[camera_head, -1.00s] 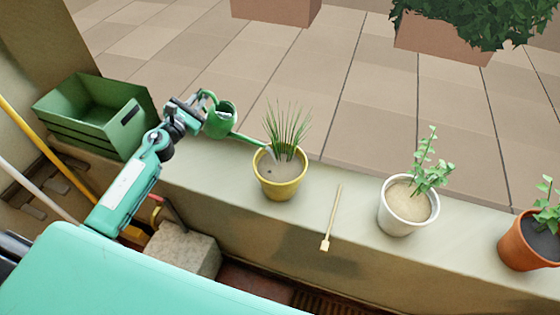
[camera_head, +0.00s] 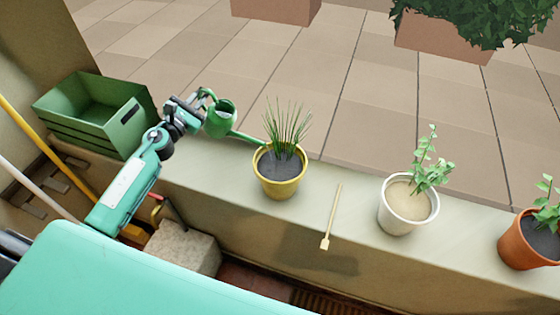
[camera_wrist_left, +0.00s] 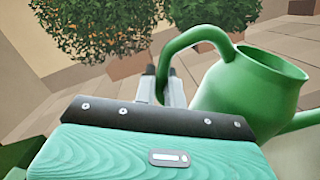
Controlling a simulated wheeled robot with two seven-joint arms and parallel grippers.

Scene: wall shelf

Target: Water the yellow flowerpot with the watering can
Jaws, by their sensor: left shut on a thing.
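The yellow flowerpot (camera_head: 279,188) stands on the ledge with spiky grass and dark soil in it. My left gripper (camera_head: 201,102) is shut on the handle of the green watering can (camera_head: 219,122), to the left of the pot. The can's spout reaches right, its tip at the pot's left rim; I cannot tell whether it touches. In the left wrist view, the can (camera_wrist_left: 250,92) is at the right, its handle by my fingers (camera_wrist_left: 160,82). My right gripper is out of view.
A green crate (camera_head: 128,135) stands at the left end of the ledge (camera_head: 300,222). A small wooden tool (camera_head: 332,215) lies right of the yellow pot. A white pot (camera_head: 404,220) with pale soil and an orange pot (camera_head: 520,255) stand farther right.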

